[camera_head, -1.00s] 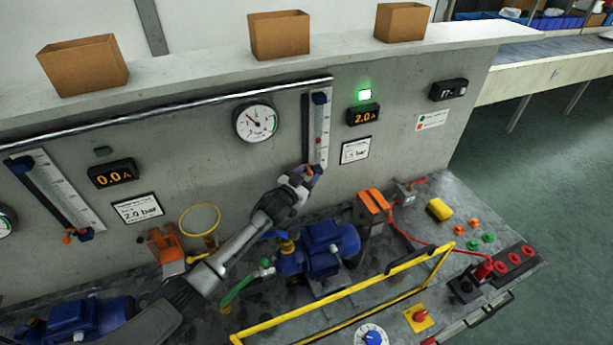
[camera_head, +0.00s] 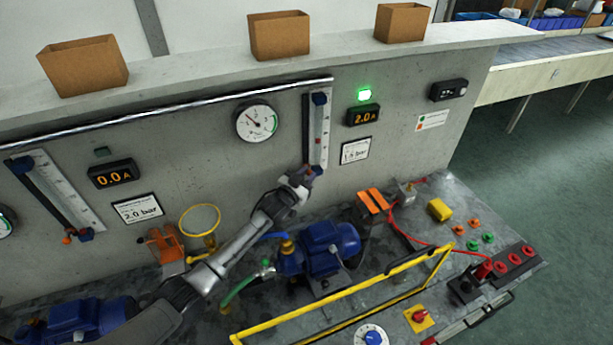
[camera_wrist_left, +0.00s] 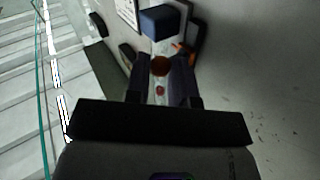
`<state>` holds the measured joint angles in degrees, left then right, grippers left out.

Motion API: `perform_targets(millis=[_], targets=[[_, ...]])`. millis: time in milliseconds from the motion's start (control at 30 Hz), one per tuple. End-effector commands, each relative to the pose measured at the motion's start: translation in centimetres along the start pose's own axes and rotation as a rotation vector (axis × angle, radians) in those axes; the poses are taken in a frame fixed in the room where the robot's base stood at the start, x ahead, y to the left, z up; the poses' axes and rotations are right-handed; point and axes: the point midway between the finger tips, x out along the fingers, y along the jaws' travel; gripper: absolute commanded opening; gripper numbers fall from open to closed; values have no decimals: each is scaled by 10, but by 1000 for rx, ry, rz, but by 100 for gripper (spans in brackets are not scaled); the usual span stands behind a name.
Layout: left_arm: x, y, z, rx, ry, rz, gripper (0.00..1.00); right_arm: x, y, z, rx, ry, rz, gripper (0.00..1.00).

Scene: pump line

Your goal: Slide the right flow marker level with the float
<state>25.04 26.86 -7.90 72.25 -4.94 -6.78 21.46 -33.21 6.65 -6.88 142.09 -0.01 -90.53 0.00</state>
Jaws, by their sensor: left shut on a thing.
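The right flow meter (camera_head: 317,132) is a pale upright scale with blue end blocks on the grey wall. My left gripper (camera_head: 306,174) is at its lower end. In the left wrist view, the fingers (camera_wrist_left: 161,80) straddle the scale, with a round orange-brown knob, apparently the flow marker (camera_wrist_left: 160,65), between them. A small red spot, perhaps the float (camera_wrist_left: 160,91), shows between the fingers too, closer to the wrist. A blue end block (camera_wrist_left: 159,22) and an orange part (camera_wrist_left: 184,48) lie beyond the fingertips. In the head view the gripper hides the marker. My right gripper is not in view.
A pressure gauge (camera_head: 256,121) and an ammeter (camera_head: 363,115) flank the meter, with a label card (camera_head: 356,151) at its lower right. A blue pump (camera_head: 322,247) and an orange clamp-like part (camera_head: 373,200) stand below on the bench. The left flow meter (camera_head: 55,190) is farther left.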

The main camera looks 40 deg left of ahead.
Motion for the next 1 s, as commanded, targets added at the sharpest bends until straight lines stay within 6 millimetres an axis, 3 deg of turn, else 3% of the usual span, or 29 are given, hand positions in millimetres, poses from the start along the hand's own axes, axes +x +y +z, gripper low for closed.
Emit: perform_targets(millis=[267,633,767,1000], targets=[[0,-6,-32,-1,1,0,0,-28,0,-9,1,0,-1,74],[0,-20,-100,0,2,0,0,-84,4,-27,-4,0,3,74],[0,-21,-108,0,1,0,0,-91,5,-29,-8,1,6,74],[0,-21,-106,0,2,0,0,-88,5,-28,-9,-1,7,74]])
